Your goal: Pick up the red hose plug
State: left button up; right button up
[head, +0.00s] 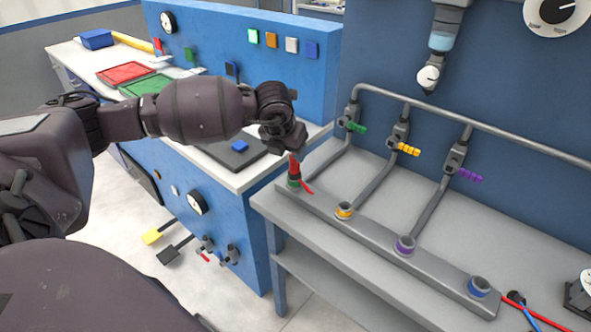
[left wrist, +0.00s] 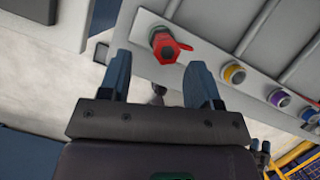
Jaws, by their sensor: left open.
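The red hose plug (head: 294,165) stands upright in the green-ringed socket (head: 293,182) at the left end of the grey pipe rail in the head view. In the left wrist view the red plug (left wrist: 165,47) shows as a red hexagon with a short red tab pointing right. My left gripper (head: 297,148) is just above the plug in the head view. In the left wrist view its two fingers (left wrist: 158,80) are apart with nothing between them, and the plug lies just beyond the tips, between their lines. My right gripper is not in view.
Sockets ringed yellow (head: 344,211), purple (head: 405,246) and blue (head: 479,288) follow along the rail (head: 375,237). Pipes with valves rise behind them. A blue console (head: 235,225) adjoins on the left. Red and blue hoses (head: 520,302) lie at the far right.

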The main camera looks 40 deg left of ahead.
aim_at(293, 158)
pick_arm(q)
jog(key=shift+d+b+x, duration=0.15)
jog(key=shift+b+x, duration=0.1)
jog(key=shift+x, duration=1.05)
jog(key=shift+d+b+x, duration=0.2)
jog(key=shift+x, duration=1.15)
jog(key=shift+r, duration=0.1)
grip_shut()
